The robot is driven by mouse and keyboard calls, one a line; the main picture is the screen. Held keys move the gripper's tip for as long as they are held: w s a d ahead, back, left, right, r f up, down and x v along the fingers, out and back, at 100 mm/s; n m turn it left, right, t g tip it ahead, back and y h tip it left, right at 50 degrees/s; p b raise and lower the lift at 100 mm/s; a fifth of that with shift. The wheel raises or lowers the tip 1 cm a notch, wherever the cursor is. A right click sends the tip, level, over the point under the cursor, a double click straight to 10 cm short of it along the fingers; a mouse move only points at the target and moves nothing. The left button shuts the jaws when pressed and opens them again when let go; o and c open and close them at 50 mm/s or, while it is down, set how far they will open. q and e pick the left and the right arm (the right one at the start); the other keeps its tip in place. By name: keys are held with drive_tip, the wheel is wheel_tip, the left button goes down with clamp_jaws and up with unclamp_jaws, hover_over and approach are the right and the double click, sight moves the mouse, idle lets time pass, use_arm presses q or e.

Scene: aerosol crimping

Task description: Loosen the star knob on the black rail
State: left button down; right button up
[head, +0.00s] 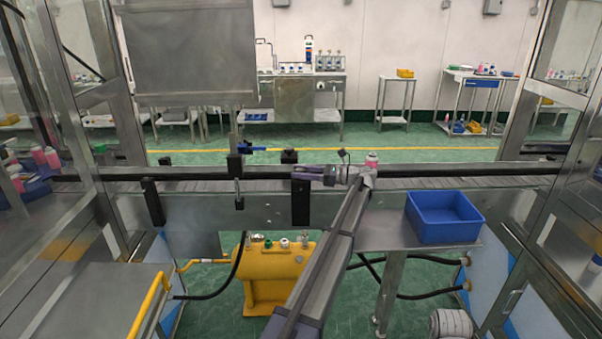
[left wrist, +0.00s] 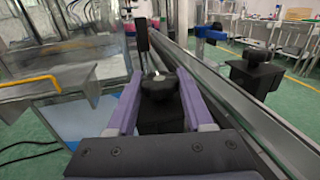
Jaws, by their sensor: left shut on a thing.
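The black star knob (left wrist: 159,86) sits on top of a black block (left wrist: 158,122) in the left wrist view. My left gripper (left wrist: 160,90) is shut on the knob, with one purple finger on each side of it. In the head view the left gripper (head: 305,172) is at the near black rail (head: 440,169), above a black bracket (head: 300,205). The fingers largely hide the knob there. My right gripper is in neither view.
A blue bin (head: 443,217) stands on a metal shelf at right. A pink bottle (head: 371,160) stands on the conveyor just behind my left wrist. Other black brackets (head: 153,202) and a blue-handled fitting (head: 250,149) are along the conveyor at left. A yellow machine (head: 272,277) stands below.

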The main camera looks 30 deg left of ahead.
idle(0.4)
use_arm(q)
drive_tip(key=shift+c, duration=1.4)
unclamp_jaws()
drive_tip(key=shift+a, duration=0.1)
drive_tip(key=v, duration=0.8)
